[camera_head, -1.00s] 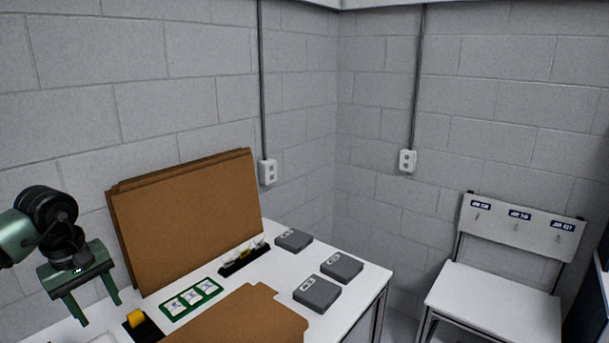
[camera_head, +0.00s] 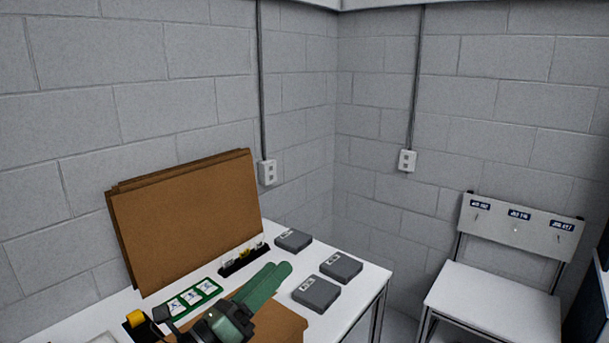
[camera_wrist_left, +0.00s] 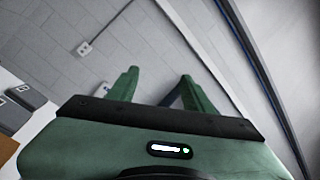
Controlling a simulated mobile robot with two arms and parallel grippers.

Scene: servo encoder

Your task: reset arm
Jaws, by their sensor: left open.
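My left arm shows at the bottom of the head view, a green and black section (camera_head: 262,288) over the brown cardboard on the table. My right gripper is not in view.
The white table (camera_head: 358,290) holds several grey boxes (camera_head: 316,293), a green-framed tray (camera_head: 193,299), a black holder (camera_head: 243,260) and a yellow-and-black item (camera_head: 136,320). Brown boards (camera_head: 190,220) lean on the wall. A white rack (camera_head: 495,300) stands at right.

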